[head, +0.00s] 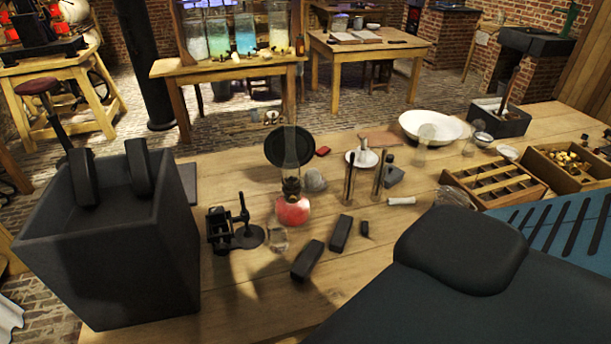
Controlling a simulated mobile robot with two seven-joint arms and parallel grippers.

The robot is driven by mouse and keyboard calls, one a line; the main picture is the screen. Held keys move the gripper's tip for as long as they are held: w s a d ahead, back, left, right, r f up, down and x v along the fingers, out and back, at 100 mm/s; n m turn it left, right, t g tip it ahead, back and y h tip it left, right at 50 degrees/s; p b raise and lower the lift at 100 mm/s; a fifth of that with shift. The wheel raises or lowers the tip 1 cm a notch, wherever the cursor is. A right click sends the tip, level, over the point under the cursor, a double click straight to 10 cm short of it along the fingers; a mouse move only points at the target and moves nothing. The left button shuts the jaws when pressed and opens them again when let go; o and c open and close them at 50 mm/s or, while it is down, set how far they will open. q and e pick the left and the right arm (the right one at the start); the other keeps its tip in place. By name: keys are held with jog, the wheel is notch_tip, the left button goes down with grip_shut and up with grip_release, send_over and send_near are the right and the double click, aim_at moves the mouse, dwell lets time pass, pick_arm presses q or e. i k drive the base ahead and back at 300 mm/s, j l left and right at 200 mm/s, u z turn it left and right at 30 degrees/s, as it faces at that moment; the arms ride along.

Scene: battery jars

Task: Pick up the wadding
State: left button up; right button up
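The likely wadding is a small pale grey lump (315,182) on the wooden table, just right of the lamp; it is small and its texture is unclear. What looks like my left gripper (112,170) stands at the far left: two upright dark fingers, wide apart and empty, above a large black box-shaped body. It is well left of the lump and not touching it. A dark rounded part at the lower right appears to be my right arm; its fingers are not visible.
A lamp with a red base (292,208) stands beside the lump. A black stand (246,236), dark blocks (341,233), a glass piece (278,239) and thin upright rods (349,185) are close by. A white bowl (432,125) and compartment trays (497,184) are farther right. Bare wood lies front centre.

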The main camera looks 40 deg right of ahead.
aim_at(312, 177)
jog(key=k+l+u, duration=0.1)
jog(key=l, duration=0.2)
jog(key=k+l, duration=0.1)
jog(key=l, duration=0.2)
jog(key=l+u, duration=0.15)
jog(key=l, duration=0.15)
jog(key=k+l, duration=0.1)
jog(key=l, duration=0.2)
jog(key=k+l, duration=0.15)
jog(key=l, duration=0.15)
jog(key=k+l, duration=0.1)
jog(key=l, duration=0.15)
